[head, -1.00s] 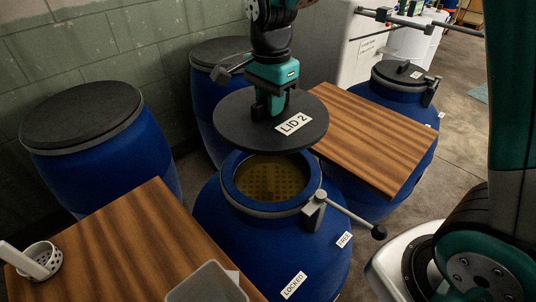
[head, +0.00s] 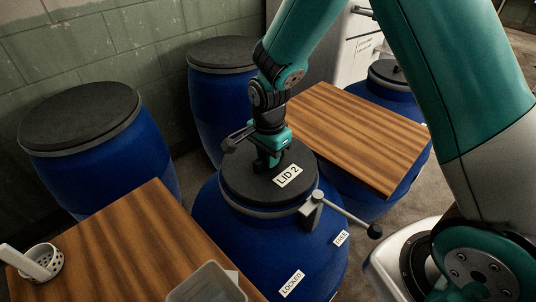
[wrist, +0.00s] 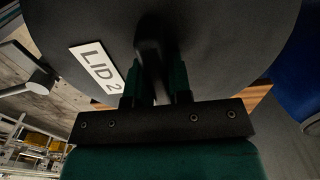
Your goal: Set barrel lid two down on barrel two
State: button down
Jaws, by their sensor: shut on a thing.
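Barrel lid two (head: 243,186) is a black disc with a white "LID 2" label, and it covers the mouth of the blue barrel two (head: 232,237). It looks level and sits at the rim; I cannot tell whether it is fully seated. My gripper (head: 268,163) is above the lid, shut on the lid's handle. The wrist view shows the lid (wrist: 215,45) close up, with my gripper (wrist: 155,88) around the dark handle. The barrel's clamp lever (head: 335,211) sticks out to the right. "LOCKED" and "FREE" labels are on the barrel's side. The barrel mouth is hidden.
A wooden board (head: 355,135) lies to the right and a wooden table (head: 135,250) at the lower left, holding a white perforated cup (head: 42,262) and a grey bin (head: 207,283). Lidded blue barrels stand at left (head: 85,120) and behind (head: 222,55).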

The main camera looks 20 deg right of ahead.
jog(key=shift+f, duration=0.1)
jog(key=shift+f+b, duration=0.3)
jog(key=shift+f, duration=0.05)
jog(key=shift+f, duration=0.15)
jog(key=c, duration=1)
grip_release()
jog(key=shift+c, duration=0.2)
